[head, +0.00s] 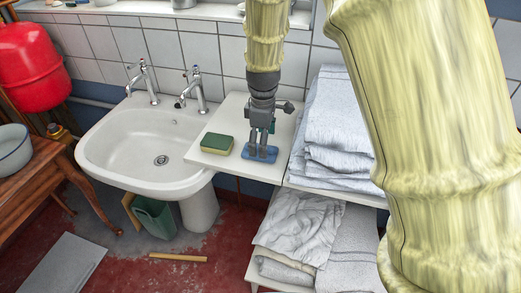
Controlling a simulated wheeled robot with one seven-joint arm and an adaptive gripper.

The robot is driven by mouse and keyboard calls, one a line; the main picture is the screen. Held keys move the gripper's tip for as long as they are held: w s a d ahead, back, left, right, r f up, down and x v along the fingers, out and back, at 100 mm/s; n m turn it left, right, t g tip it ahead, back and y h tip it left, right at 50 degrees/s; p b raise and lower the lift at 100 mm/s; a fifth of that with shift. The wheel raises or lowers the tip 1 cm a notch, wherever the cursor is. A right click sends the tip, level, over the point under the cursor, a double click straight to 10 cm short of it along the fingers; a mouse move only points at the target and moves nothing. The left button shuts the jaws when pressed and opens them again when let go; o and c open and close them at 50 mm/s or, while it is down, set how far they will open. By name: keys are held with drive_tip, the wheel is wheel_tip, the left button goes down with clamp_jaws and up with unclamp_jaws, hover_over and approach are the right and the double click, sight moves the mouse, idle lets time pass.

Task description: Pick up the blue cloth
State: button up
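The blue cloth (271,155) lies small and flat on the white shelf (228,128) right of the sink. My gripper (258,151) points straight down over it. Its two dark grey fingers show side by side with a narrow gap between them, so it looks open. The fingertips are at the cloth, in front of part of it. I cannot tell whether they touch it. No cloth is visibly bunched between the fingers.
A green and yellow sponge (217,143) lies left of the cloth. The white sink (150,150) with two taps is further left. Folded pale towels (338,125) are stacked close on the right, with more linen (300,228) below. The tiled wall (228,52) stands behind.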

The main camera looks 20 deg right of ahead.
drive_tip(key=shift+f, duration=1.45)
drive_tip(key=shift+s, duration=0.1)
drive_tip(key=c, duration=1)
